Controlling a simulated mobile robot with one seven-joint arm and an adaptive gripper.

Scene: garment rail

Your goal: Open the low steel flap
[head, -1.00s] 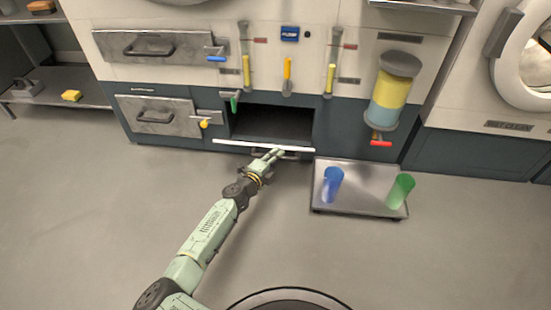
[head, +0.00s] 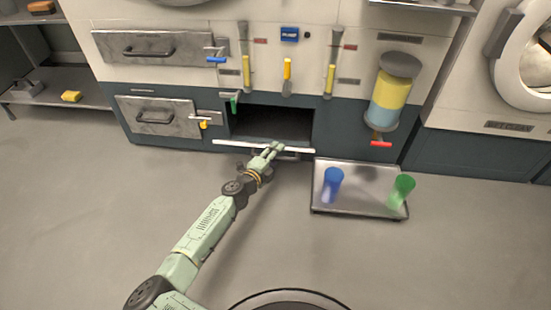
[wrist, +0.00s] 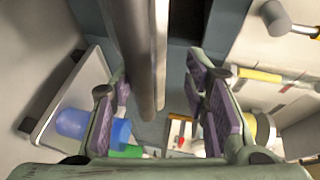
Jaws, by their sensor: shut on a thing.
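The low steel flap (head: 240,144) is swung down below a dark open compartment (head: 272,123) in the dark lower band of the machine front. I see it nearly edge-on, as a pale strip. My gripper (head: 272,149) is at the flap's front, right of its middle. In the wrist view a long grey bar (wrist: 133,50), apparently the flap's handle, runs between the fingers of my gripper (wrist: 158,82). A paler edge (wrist: 161,45) runs beside it. The gripper is shut on the handle; the exact contact is hard to see. My gripper partly hides the handle in the head view.
A low steel tray (head: 362,209) with a blue cup (head: 333,181) and a green cup (head: 402,187) stands close right of the flap. Left is a closed steel flap (head: 135,108) with a yellow-tipped latch (head: 203,125). A dispenser (head: 388,95) hangs at right. Floor in front is clear.

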